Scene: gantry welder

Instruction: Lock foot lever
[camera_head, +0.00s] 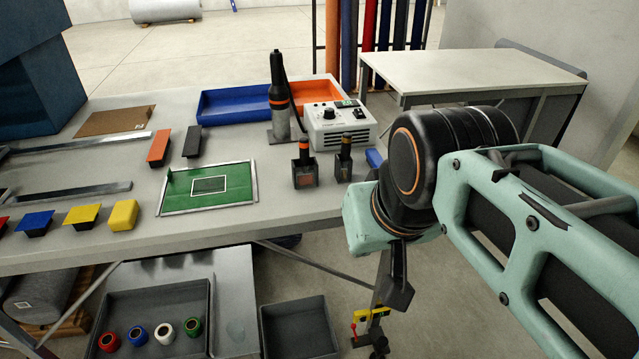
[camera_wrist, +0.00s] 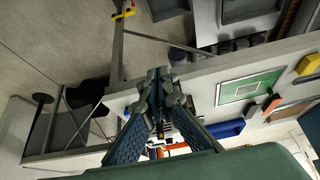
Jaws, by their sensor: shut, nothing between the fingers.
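A small yellow part with a red end (camera_head: 370,314) sits low at the table leg, just above a dark caster (camera_head: 378,345). It is the only lever-like part that I see there, and its exact setting is too small to tell. It also shows at the top of the wrist view (camera_wrist: 123,12). My gripper (camera_head: 398,295) points down in front of the table's front right corner, above and slightly right of the yellow part and apart from it. In the wrist view the fingers (camera_wrist: 160,80) meet and hold nothing.
The workbench (camera_head: 290,220) carries a green board (camera_head: 208,186), a blue bin (camera_head: 225,106) and a white control box (camera_head: 340,127). A grey bin (camera_head: 298,325) lies below, left of the leg. A second table (camera_head: 470,70) stands behind. The floor right of the leg looks clear.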

